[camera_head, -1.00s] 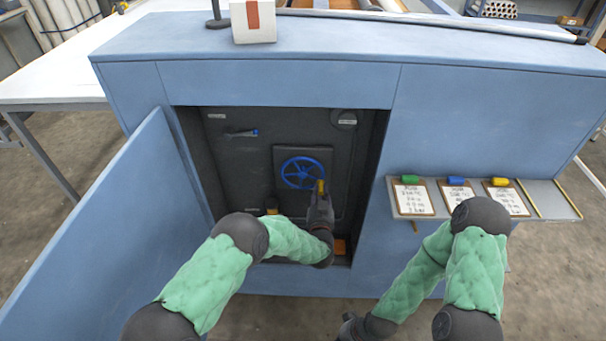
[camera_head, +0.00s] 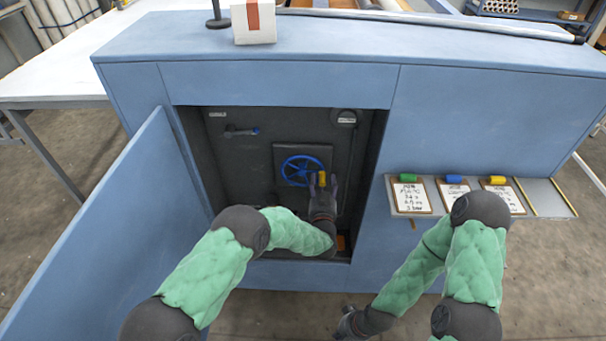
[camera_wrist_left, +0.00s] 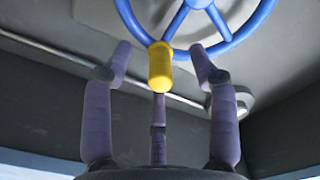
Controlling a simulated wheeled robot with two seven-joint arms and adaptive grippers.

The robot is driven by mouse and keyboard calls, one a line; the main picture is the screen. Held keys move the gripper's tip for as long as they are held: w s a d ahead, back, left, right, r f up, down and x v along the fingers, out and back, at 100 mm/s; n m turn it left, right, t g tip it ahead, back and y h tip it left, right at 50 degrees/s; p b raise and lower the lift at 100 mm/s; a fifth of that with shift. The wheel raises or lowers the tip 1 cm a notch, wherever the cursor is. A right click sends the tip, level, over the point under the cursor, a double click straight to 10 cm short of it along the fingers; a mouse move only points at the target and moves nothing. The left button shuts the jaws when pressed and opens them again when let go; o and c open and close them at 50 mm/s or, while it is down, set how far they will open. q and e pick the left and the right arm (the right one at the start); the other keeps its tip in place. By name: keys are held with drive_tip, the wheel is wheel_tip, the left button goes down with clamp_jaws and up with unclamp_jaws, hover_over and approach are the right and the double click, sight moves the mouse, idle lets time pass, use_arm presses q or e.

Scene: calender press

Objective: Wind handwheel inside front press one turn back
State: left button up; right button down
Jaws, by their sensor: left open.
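The blue handwheel (camera_head: 298,171) is mounted on a dark square plate on the back wall inside the open front compartment of the press. Its yellow handle (camera_head: 322,179) sits at the wheel's lower right in the head view. In the left wrist view the blue rim (camera_wrist_left: 232,42) fills the top, and the yellow handle (camera_wrist_left: 160,66) points toward my gripper. My left gripper (camera_head: 321,187) is open at the handle; in the wrist view its fingers (camera_wrist_left: 162,62) stand on both sides of the handle, apart from it. My right gripper (camera_head: 349,322) is low outside the press, its fingers partly hidden.
The open blue door (camera_head: 120,215) stands left of the compartment. A small lever (camera_head: 243,131) is on the back wall, left of the wheel. A shelf (camera_head: 548,197) with clipboards juts out at right. A white box (camera_head: 252,25) stands on top.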

use_arm(q)
drive_tip(key=shift+s+p, duration=0.5)
drive_tip(key=shift+s, duration=0.8)
drive_tip(key=s+p, duration=0.1)
drive_tip(key=s, duration=0.3)
drive_tip(key=shift+s, duration=0.2)
drive_tip(key=shift+f, duration=0.1)
